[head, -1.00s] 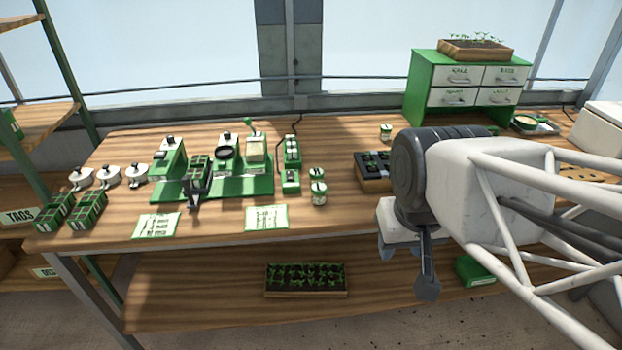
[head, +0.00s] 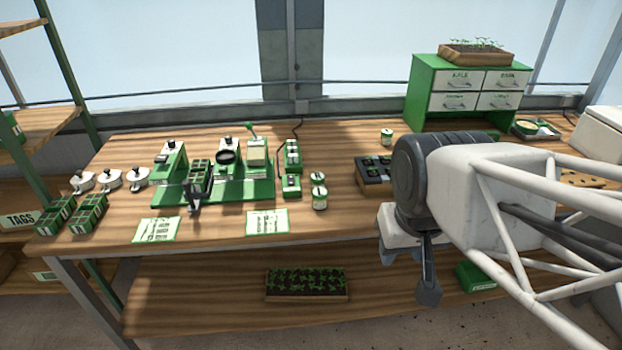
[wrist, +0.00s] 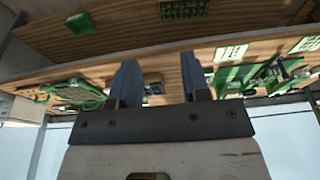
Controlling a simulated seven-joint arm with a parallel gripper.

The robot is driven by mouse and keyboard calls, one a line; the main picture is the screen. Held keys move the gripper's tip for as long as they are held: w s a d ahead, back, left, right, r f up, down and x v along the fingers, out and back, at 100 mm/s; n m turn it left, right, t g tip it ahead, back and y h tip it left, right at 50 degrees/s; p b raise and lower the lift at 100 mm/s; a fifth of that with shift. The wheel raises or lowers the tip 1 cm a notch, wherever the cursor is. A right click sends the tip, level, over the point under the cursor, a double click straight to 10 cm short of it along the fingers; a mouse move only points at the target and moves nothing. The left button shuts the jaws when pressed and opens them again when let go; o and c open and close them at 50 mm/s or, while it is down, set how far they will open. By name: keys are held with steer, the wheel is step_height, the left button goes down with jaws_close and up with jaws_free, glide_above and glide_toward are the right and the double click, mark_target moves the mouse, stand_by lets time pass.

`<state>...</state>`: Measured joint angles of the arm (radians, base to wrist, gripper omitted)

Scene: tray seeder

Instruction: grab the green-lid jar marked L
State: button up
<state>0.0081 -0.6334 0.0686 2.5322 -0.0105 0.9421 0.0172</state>
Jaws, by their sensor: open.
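Two small white-and-green jars stand one behind the other on the bench in the head view, the rear jar (head: 318,178) and the front jar (head: 320,199), right of the green seeder. A third small jar (head: 387,137) stands farther back, near the drawer cabinet. The letters on all three are too small to read, and I cannot tell which is marked L. My gripper (head: 407,273) hangs at the bench's front edge, right of the two jars and apart from them. In the wrist view my gripper (wrist: 160,60) is open, with nothing between its fingers.
The green seeder (head: 255,191) stands on the bench (head: 340,223), with two printed cards in front. A dark seedling tray (head: 373,175) lies between the jars and my arm. A green drawer cabinet (head: 421,88) stands behind. Bare wood lies in front of the jars.

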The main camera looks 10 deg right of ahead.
steer(key=o, duration=0.4)
steer(key=n+h, duration=1)
steer(key=n, duration=0.7)
glide_above(314, 197)
steer(key=s+d, duration=0.4)
steer(key=s, duration=0.7)
step_height(314, 197, down, 13)
steer(key=w+a+f+n+t, duration=0.1)
steer(key=w+a+f+n, duration=0.1)
steer(key=w, duration=0.1)
steer(key=w+a+f+n+t+h, duration=0.1)
steer(key=w+a+f+n, duration=0.1)
steer(key=w+a+f, duration=0.1)
steer(key=w+a+f+n+t, duration=0.2)
steer(key=a+n, duration=0.1)
steer(key=shift+w+a+f+h, duration=0.1)
steer(key=shift+w+f+h, duration=0.2)
steer(key=shift+w+f, duration=0.1)
